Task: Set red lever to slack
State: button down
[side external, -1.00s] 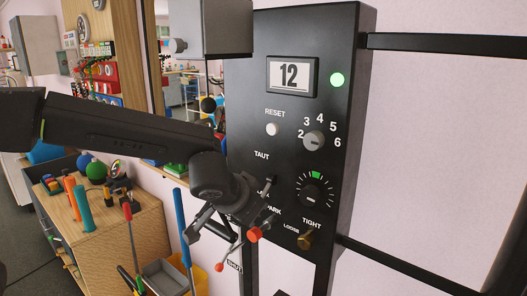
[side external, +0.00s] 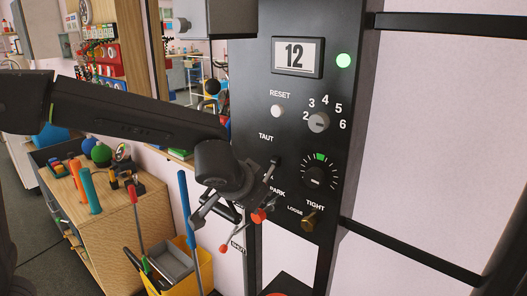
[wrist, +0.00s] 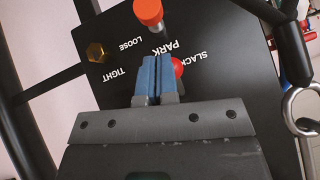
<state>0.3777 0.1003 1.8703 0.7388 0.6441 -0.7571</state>
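A red-orange cylindrical handle on a metal stem (side external: 258,216) sits by the PARK label; it also shows at the top of the wrist view (wrist: 148,12). A red ball on a thin stalk (side external: 223,248) hangs lower left; a red ball in the wrist view (wrist: 179,68) is partly hidden behind my fingers. I cannot tell for certain which is the red lever. My gripper (wrist: 156,76) has its blue fingers together, close to the ball and below the handle in the wrist view. Contact is unclear. The panel's SLACK label is partly covered in the side view.
The black panel (side external: 262,110) carries a display reading 12, a lit green lamp (side external: 343,61), a white reset button (side external: 277,111), selector dial (side external: 318,122), black dial (side external: 314,177) and brass knob (side external: 309,220). A yellow bin (side external: 203,265) stands at lower left.

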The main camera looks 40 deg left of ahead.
jog(key=s+d, duration=0.1)
jog(key=s, duration=0.8)
jog(key=shift+s+d+f, duration=0.2)
jog(key=shift+s+d, duration=0.05)
jog(key=shift+d, duration=0.1)
jog(key=shift+a, duration=0.1)
jog(key=s+a+r+n+g+h, duration=0.1)
jog(key=s+a+g+h, duration=0.1)
jog(key=s+a, duration=0.8)
jog(key=s+g, duration=0.1)
jog(key=s, duration=0.2)
jog(key=shift+s+r, duration=0.15)
jog(key=c, duration=1.8)
grip_release()
